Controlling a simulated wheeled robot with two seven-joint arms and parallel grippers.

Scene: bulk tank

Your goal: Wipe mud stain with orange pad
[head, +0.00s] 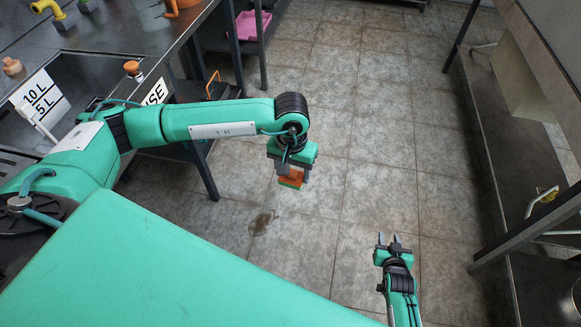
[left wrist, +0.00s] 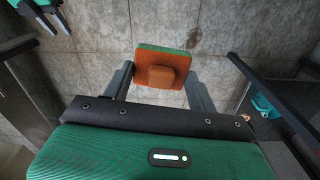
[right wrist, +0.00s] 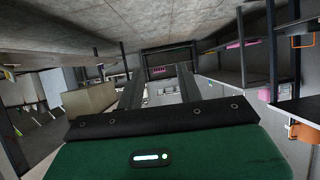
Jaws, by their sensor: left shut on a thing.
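The orange pad (head: 291,178) has an orange body and a green layer on its underside. My left gripper (head: 291,168) is shut on it and holds it above the tiled floor. In the left wrist view the pad (left wrist: 160,72) sits between the two fingers, with its orange knob towards the camera. The brown mud stain (head: 262,222) lies on the floor, below and to the left of the pad in the head view. My right gripper (head: 391,241) is open and empty, low at the right; its spread fingers also show in the right wrist view (right wrist: 160,88).
A dark workbench (head: 100,35) with pipe fittings and a sign reading 10 L, 5 L (head: 40,98) stands at the left. A pink bin (head: 252,25) is on a shelf behind. Metal benches (head: 520,130) line the right. The floor between is clear.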

